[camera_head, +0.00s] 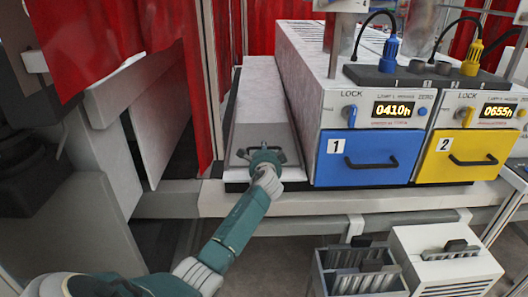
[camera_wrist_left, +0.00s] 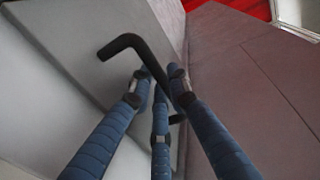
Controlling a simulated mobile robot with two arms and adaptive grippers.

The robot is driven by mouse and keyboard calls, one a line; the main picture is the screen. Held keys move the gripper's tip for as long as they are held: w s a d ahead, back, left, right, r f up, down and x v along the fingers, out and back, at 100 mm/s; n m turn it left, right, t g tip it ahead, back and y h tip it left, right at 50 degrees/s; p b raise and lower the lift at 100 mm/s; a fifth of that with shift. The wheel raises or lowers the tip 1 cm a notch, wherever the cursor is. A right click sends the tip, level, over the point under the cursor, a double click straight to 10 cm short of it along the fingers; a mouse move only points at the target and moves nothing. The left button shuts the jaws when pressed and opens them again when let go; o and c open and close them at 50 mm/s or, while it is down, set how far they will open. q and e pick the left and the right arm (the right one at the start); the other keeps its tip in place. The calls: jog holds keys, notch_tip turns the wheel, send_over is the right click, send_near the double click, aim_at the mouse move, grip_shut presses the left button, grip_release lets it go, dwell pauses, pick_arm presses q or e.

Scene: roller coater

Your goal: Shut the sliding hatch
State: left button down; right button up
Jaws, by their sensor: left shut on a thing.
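The sliding hatch (camera_head: 262,105) looks like a long grey-white panel left of the blue drawer, with a dark handle (camera_head: 280,154) near its front end. My left gripper (camera_head: 264,160) reaches this handle from the front. In the left wrist view, the black bent handle (camera_wrist_left: 125,43) stands out from a grey panel (camera_wrist_left: 75,50). The fingers of my left gripper (camera_wrist_left: 158,85) are shut around the bar of the handle. One end of the bar sticks out beyond the fingers. How far the hatch is open I cannot tell. My right gripper is not in view.
Right of the hatch are a blue drawer (camera_head: 365,157) marked 1 and a yellow drawer (camera_head: 465,155) marked 2. A red curtain (camera_head: 205,90) and metal posts stand close on the left. Below the bench are a grey bin (camera_head: 360,278) and a white box (camera_head: 445,265).

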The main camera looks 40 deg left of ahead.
pick_arm(q)
jog(key=shift+d+f, duration=0.1)
jog(key=shift+f, duration=0.05)
jog(key=c, duration=1.9)
grip_release()
jog(key=shift+o, duration=0.9)
jog(key=shift+s+d+r, duration=0.1)
jog(key=shift+s+r, duration=0.05)
jog(key=shift+r, duration=0.05)
jog(key=shift+s+d, duration=0.25)
jog(key=shift+s, duration=0.05)
jog(key=v, duration=1.1)
jog(key=shift+s+r, duration=0.15)
jog(key=shift+r, duration=0.05)
jog(key=shift+d, duration=0.1)
